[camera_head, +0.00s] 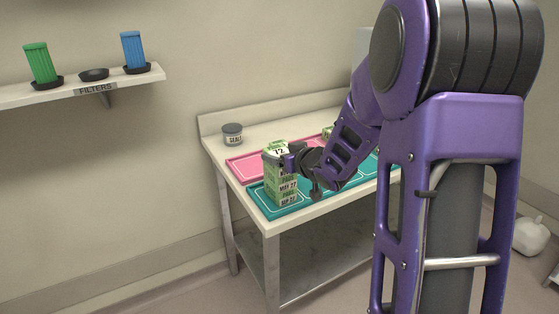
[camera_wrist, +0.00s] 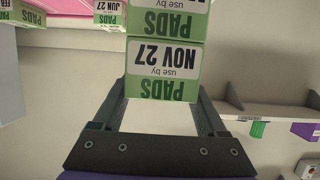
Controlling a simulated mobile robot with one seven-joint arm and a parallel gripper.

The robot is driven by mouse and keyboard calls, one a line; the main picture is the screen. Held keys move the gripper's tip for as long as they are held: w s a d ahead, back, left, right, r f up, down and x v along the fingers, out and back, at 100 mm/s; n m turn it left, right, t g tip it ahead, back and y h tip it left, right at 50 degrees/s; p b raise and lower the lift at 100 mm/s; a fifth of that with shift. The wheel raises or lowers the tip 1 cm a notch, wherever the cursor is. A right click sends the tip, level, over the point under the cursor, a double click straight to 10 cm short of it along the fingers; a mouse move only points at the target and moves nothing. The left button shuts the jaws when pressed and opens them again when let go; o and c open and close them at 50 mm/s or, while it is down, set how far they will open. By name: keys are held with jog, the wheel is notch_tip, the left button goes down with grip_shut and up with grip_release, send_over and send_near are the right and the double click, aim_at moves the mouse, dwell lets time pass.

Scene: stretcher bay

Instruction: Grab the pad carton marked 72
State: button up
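The pad carton marked 72 (camera_head: 276,152) is green and white and sits on top of a stack of pad cartons (camera_head: 284,192) on the teal tray (camera_head: 264,210). My gripper (camera_head: 288,160) is at the top of this stack. In the wrist view, upside down, a pad carton reading NOV 27 (camera_wrist: 163,62) lies between the two fingers of my gripper (camera_wrist: 163,95), one on each side. It appears to be the top carton. The fingers are very close to its sides; I cannot tell whether they press on it. The 72 mark is not seen there.
A pink tray (camera_head: 243,171) lies behind the teal one on the table (camera_head: 213,146). A grey tub (camera_head: 232,134) stands at the back left. Another carton (camera_head: 327,132) is partly hidden behind my arm. A wall shelf (camera_head: 20,96) holds green and blue filters.

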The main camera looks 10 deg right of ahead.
jog(key=c, duration=0.7)
jog(key=shift+c, duration=0.4)
jog(key=shift+r, duration=0.15)
